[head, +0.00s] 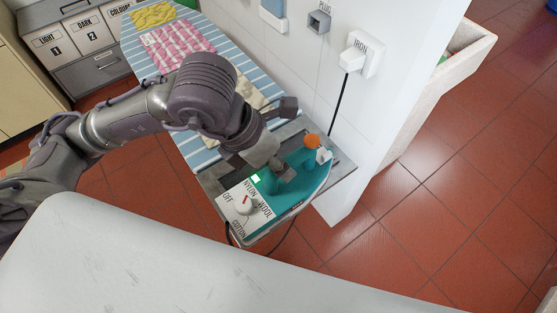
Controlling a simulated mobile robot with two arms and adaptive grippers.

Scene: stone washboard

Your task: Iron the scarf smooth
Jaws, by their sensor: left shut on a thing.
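A teal iron (317,179) sits on a grey plate (343,172) at the near end of the blue-and-white striped ironing board (203,157). Its white dial (246,204) carries the words OFF, NYLON, WOOL and COTTON, and a small green light glows beside it. My left gripper (280,170) is shut on the iron's handle. A pink checked cloth (178,46) and a yellow cloth (152,14) lie on the far part of the board. A cream cloth (248,91) is partly hidden behind my left arm. I cannot tell which cloth is the scarf. My right gripper is not in view.
A black cord (338,107) hangs from the white wall socket marked IRON (360,55). The white wall (306,70) stands close along the board's right side. Labelled bins (85,33) stand at the upper left. Red tiled floor (450,180) is open at right.

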